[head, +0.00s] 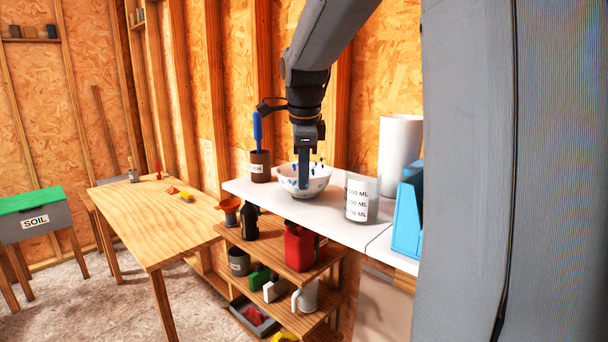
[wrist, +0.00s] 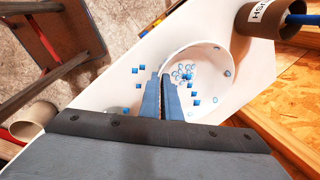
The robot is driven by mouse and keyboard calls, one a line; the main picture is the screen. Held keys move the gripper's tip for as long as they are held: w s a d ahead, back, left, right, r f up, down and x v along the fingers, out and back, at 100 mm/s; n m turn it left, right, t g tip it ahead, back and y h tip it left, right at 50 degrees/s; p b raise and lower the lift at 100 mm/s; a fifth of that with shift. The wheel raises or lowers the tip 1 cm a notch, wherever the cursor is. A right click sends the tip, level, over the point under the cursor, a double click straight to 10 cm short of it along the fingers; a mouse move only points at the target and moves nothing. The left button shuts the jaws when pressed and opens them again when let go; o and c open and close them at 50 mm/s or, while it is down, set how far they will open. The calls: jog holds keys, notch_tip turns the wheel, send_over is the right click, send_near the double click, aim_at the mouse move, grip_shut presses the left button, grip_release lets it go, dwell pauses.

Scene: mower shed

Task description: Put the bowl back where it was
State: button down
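The bowl (head: 320,180) is white with blue marks and sits upright at the white top of the shelf unit (head: 335,222). Whether its base touches the top is hard to tell. My gripper (head: 303,184) points down at the bowl's near side and hides part of it. In the wrist view, the bowl (wrist: 208,88) lies under the fingers, and its inside with blue marks shows. The fingers of my gripper (wrist: 160,80) are close together across the bowl's rim, one outside and one inside, pinching its wall.
A clear measuring beaker (head: 360,200) stands close right of the bowl, with a white cylinder (head: 399,145) and a blue holder (head: 408,218) beyond. A brown pot (head: 260,168) with a blue-handled brush stands left. The wooden table (head: 155,220) has free room.

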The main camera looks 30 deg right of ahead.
jog(key=shift+f, duration=0.15)
jog(key=shift+f, duration=0.15)
jog(key=c, duration=2)
grip_release()
